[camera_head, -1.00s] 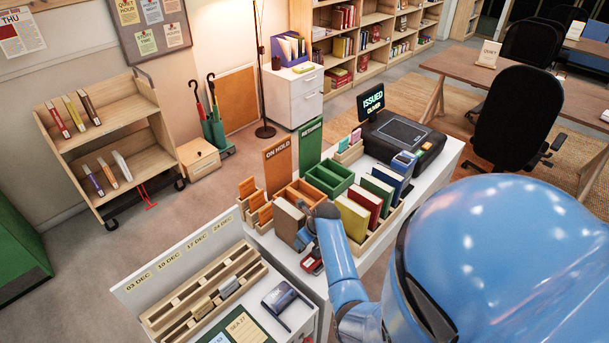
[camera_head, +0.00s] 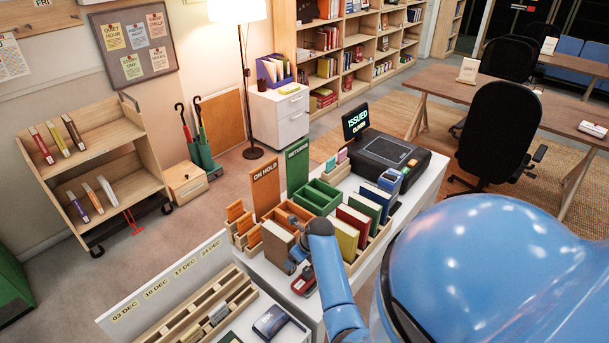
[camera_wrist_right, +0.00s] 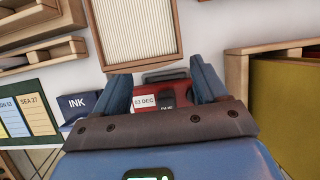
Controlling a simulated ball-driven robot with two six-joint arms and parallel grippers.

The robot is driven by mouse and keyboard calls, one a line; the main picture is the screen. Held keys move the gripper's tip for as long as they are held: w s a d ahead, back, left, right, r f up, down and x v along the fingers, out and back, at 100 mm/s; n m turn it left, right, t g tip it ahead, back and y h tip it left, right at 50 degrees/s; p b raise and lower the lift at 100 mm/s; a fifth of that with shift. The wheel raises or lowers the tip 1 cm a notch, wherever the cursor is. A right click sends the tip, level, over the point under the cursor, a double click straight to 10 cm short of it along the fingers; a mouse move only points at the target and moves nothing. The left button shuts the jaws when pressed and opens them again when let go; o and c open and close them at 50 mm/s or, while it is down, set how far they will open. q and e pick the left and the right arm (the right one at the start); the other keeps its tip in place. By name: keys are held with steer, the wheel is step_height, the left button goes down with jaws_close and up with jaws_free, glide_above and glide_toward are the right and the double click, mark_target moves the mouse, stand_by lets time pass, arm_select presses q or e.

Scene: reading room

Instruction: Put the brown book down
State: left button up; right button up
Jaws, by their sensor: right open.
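The brown book (camera_head: 277,244) stands upright at the near end of the wooden ON HOLD tray (camera_head: 301,212). In the right wrist view its pale page edges (camera_wrist_right: 136,32) show between brown covers, beyond the fingertips. My right gripper (camera_head: 297,262) is just to the right of the book in the head view. In the right wrist view the gripper (camera_wrist_right: 165,78) is open with nothing between its fingers, and the book is apart from them. How the book's lower end rests is partly hidden. My left gripper is not in view.
A red date stamp (camera_wrist_right: 165,99) lies on the white counter below my right gripper. A rack with yellow, red (camera_head: 353,226) and green books stands close on the right. A green RETURNS tray (camera_head: 318,197) is behind. An INK box (camera_head: 270,322) is at the front.

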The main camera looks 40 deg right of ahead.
steer(key=v, duration=0.6)
steer(key=shift+s+r, duration=0.15)
steer(key=shift+r, duration=0.2)
steer(key=shift+s+a+r, duration=0.1)
steer(key=shift+s+r, duration=0.15)
steer(key=shift+r, duration=0.15)
steer(key=s+a+f+n+t+h, duration=0.1)
steer(key=s+a+f+n+t, duration=0.15)
steer(key=a+n, duration=0.55)
steer(key=s+a+f+n+t+h, duration=0.1)
steer(key=s+a+n+t+h, duration=0.2)
steer(key=a+n, duration=0.5)
steer(key=s+a+r+n+t+y, duration=0.1)
steer(key=s+a+r+n+t, duration=0.2)
steer(key=s+r+n, duration=0.4)
steer(key=s+a+r+n+t+y, duration=0.2)
steer(key=s+a+r+n+t, duration=0.2)
steer(key=s+r+n, duration=0.4)
steer(key=a+n, duration=0.1)
steer(key=n, duration=0.3)
steer(key=shift+s+a+y, duration=0.15)
steer(key=shift+s+y, duration=0.15)
steer(key=shift+t, duration=0.25)
